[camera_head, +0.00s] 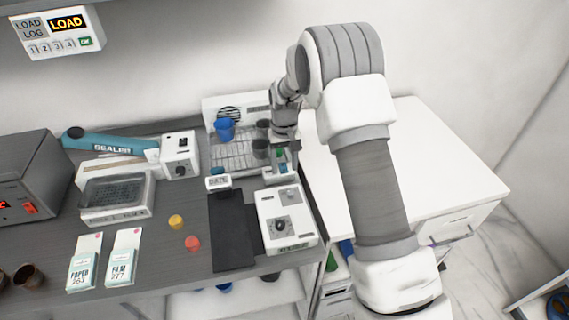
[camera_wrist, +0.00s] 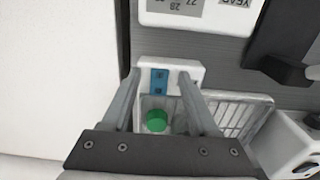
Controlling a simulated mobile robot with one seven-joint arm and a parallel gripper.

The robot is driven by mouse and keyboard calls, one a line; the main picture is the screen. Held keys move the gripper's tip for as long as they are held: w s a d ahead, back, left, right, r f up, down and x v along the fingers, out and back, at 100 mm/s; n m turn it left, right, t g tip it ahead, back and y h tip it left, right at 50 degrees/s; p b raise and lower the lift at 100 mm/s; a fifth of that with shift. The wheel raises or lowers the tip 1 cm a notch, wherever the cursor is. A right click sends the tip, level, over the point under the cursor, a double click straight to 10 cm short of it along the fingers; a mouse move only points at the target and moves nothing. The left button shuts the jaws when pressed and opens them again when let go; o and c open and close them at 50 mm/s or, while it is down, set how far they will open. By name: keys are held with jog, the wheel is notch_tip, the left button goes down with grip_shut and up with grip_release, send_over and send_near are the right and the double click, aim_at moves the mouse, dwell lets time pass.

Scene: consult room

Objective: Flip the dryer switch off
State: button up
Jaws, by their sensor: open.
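The dryer appears to be the white unit with a round fan grille (camera_head: 229,114) and a wire rack (camera_head: 233,152) at the back of the counter. A small white block (camera_head: 283,176) stands at its front right corner. In the wrist view the block (camera_wrist: 188,72) carries a blue piece (camera_wrist: 159,81), which may be the switch; its position cannot be read. Contact cannot be told. In the head view my wrist hides part of the rack.
A blue cup (camera_head: 224,130) and dark cups (camera_head: 260,149) stand at the rack. A white dial device (camera_head: 287,218) and a black mat (camera_head: 232,232) lie in front. A sealer (camera_head: 108,143) is at left. The white top (camera_head: 420,150) at right is clear.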

jog(key=shift+f, duration=0.1)
grip_shut()
dwell(0.3)
jog(key=shift+w, duration=0.1)
jog(key=shift+w+g+p, duration=0.1)
jog(key=shift+g+p, duration=0.4)
jog(key=shift+p, duration=0.15)
jog(key=shift+w+g+h+p, duration=0.3)
jog(key=shift+g+p, duration=0.25)
jog(key=shift+g, duration=0.35)
jog(key=shift+r, duration=0.2)
grip_release()
